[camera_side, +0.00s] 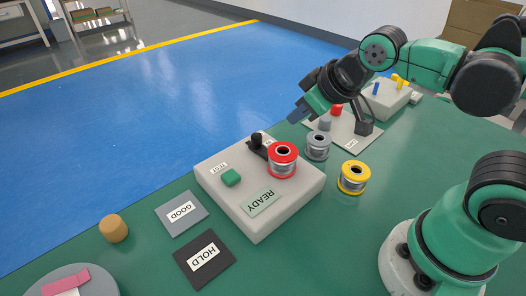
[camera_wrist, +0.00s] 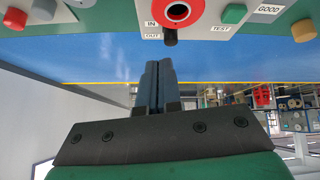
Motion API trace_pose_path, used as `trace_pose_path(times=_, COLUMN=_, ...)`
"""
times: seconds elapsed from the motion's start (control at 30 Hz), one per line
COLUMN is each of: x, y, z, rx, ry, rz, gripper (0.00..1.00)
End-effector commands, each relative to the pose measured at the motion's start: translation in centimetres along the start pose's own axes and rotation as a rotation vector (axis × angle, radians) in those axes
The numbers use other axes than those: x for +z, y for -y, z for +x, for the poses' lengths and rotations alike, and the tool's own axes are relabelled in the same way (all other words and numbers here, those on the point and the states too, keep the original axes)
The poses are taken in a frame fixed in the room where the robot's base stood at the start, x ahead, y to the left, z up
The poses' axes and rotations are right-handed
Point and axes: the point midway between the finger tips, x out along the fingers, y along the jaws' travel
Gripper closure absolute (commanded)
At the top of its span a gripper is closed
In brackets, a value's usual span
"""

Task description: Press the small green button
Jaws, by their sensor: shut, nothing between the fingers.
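The small green button (camera_side: 231,177) sits on top of a light grey box (camera_side: 230,205), beside a TEST label. It also shows near the top of the wrist view (camera_wrist: 235,13). My gripper (camera_side: 296,116) is shut and empty, its blue-grey fingertips held in the air beyond the box's far side, up and to the right of the button in the side view. In the wrist view the fingers (camera_wrist: 158,66) lie together, pointing up the picture, with the button to their upper right. They are apart from the button.
A red spool (camera_side: 283,160) and black lever (camera_side: 257,141) stand on the box near the button. A grey spool (camera_side: 318,146), yellow spool (camera_side: 354,178) and red-button panel (camera_side: 350,139) are to the right. GOOD (camera_side: 181,212) and HOLD (camera_side: 204,259) cards and a tan cylinder (camera_side: 113,228) lie left.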

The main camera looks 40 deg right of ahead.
Motion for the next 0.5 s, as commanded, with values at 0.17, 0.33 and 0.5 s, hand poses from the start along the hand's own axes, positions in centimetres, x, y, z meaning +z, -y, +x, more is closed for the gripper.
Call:
trace_pose_path(times=0.17, x=-3.7, y=4.4, z=0.9, rx=-0.028, ry=-0.084, rz=-0.379, gripper=1.0)
trace_pose_path(times=0.33, x=-5.8, y=8.1, z=1.5, rx=-0.038, ry=-0.16, rz=-0.65, gripper=1.0)
trace_pose_path(times=0.5, x=-6.4, y=9.6, z=1.6, rx=-0.038, ry=-0.191, rz=-0.748, gripper=1.0)
